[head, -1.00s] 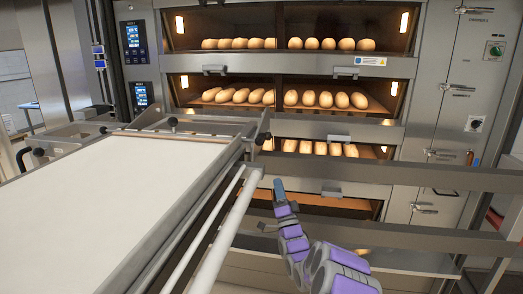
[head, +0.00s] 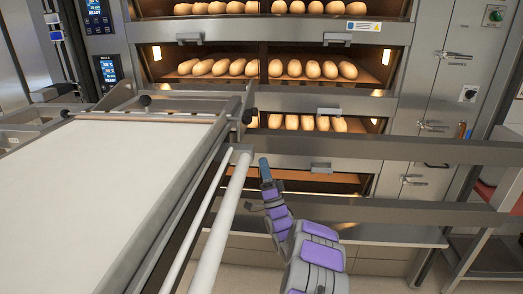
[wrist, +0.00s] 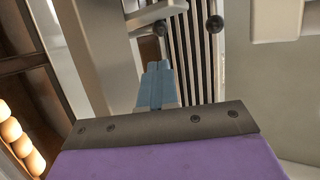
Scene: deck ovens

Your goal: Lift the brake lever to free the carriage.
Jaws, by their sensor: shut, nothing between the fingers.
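The carriage (head: 95,180) is a long loader with a white flat top and a grey metal frame, at the left of the head view. An upright grey lever-like bar with a black knob (head: 247,116) stands at its far right corner; I cannot tell for certain that it is the brake lever. My gripper (head: 263,163) is just right of and nearer than that corner, apart from the knob.
Deck ovens with rows of loaves (head: 305,70) stand behind. Grey horizontal rails (head: 400,148) cross in front of the lower decks at the right. A pale round bar (head: 222,225) runs along the carriage's right side, close to my arm. Floor shows at the lower right.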

